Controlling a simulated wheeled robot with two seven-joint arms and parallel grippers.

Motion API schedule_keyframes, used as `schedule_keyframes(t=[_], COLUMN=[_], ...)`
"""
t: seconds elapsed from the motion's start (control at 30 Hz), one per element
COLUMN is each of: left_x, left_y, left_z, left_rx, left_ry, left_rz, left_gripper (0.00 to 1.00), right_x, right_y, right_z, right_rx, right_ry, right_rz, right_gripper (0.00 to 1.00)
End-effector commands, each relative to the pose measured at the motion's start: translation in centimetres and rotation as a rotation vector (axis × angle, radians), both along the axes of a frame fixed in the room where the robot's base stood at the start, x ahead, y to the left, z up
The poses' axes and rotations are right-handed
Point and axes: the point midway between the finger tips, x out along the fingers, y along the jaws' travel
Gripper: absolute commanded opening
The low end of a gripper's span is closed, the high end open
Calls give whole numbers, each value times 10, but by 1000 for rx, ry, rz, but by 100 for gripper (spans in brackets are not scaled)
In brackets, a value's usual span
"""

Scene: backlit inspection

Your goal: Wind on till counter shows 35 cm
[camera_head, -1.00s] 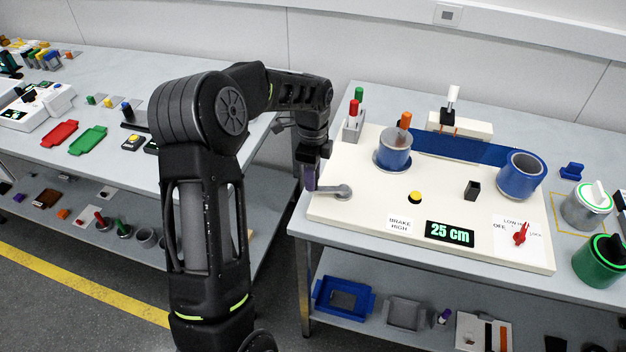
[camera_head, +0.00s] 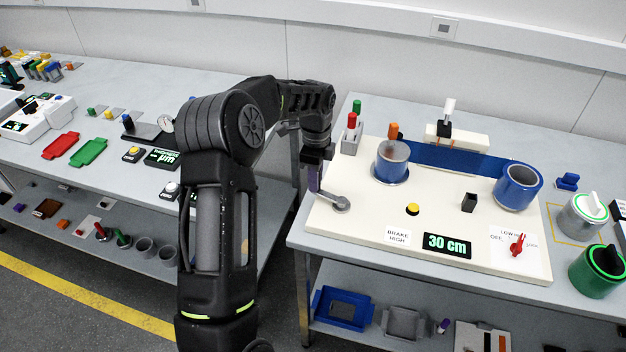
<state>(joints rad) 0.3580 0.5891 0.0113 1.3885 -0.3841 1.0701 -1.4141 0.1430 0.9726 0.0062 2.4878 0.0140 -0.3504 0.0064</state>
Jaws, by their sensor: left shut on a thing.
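The winding board (camera_head: 350,226) is cream and lies on the right bench. Its counter (camera_head: 447,245) reads 30 cm in green. Blue web (camera_head: 452,158) runs between the left spool (camera_head: 391,162) and the right blue roll (camera_head: 517,186). A grey crank (camera_head: 341,203) is at the board's left edge, its arm pointing up and left from the hub. My left gripper (camera_head: 314,182) points down and is shut on the crank's purple handle, which is mostly hidden by the fingers. My right gripper is not in view.
A red selector knob (camera_head: 517,244), a yellow button (camera_head: 412,209) and a black post (camera_head: 469,202) are on the board. Red and green markers (camera_head: 352,133) stand behind the crank. A green canister (camera_head: 597,271) stands at the right.

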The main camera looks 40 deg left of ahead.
Motion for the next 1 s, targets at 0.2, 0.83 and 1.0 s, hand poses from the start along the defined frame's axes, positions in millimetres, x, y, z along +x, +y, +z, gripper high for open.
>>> schedule_keyframes(t=[0.2, 0.83, 1.0], left_x=[1, 33, 33], left_y=[-4, -10, -10], left_z=[0, -1, -1], left_rx=[-7, -9, -9], left_ry=[-1, 2, 3], left_rz=[-3, -5, -4], left_gripper=[0, 0, 29], right_x=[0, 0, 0], right_y=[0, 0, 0], right_z=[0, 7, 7], right_rx=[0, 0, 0], right_ry=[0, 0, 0], right_rz=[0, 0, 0], right_gripper=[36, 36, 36])
